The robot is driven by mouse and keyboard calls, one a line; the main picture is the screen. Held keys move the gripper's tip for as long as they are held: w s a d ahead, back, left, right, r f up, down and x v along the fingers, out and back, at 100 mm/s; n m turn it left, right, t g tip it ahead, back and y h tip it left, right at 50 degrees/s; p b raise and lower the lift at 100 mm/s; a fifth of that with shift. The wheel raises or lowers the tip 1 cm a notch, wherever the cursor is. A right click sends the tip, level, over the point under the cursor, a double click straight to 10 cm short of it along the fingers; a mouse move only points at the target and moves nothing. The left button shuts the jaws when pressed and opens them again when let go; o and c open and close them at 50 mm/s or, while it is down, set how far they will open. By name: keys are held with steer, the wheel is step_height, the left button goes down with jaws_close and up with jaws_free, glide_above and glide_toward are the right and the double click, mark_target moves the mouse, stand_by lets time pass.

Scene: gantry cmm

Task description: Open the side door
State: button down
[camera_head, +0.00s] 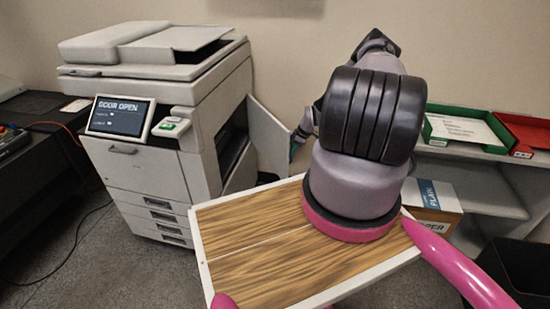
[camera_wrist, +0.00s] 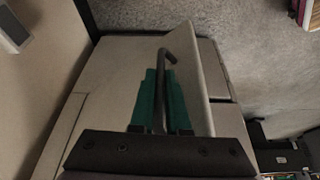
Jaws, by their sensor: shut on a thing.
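The copier (camera_head: 135,180) stands at the left, and its screen (camera_head: 120,117) reads "DOOR OPEN". Its side door (camera_head: 267,138) stands swung out from the right side, with a dark opening (camera_head: 231,135) showing beside it. In the wrist view the door (camera_wrist: 195,60) appears nearly edge-on. My gripper (camera_wrist: 160,76) has green fingers closed around a dark bent bar, the door handle (camera_wrist: 162,53). In the head view only a small part of my gripper (camera_head: 294,150) shows at the door's outer edge; my arm hides the rest.
A shelf (camera_head: 480,180) at the right holds a green tray (camera_head: 463,130), a red tray (camera_head: 528,135) and, lower, a paper box (camera_head: 434,205). A dark desk (camera_head: 40,140) stands at the left. A wall (camera_head: 290,50) is close behind the copier. Grey floor (camera_head: 110,260) lies open in front.

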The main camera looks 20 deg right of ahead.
steer(key=w+d, duration=0.2)
steer(key=d, duration=0.4)
steer(key=shift+d, duration=0.3)
steer(key=c, duration=1.2)
jaws_free()
step_height(320, 180, up, 10)
steer(key=shift+w+r, duration=0.1)
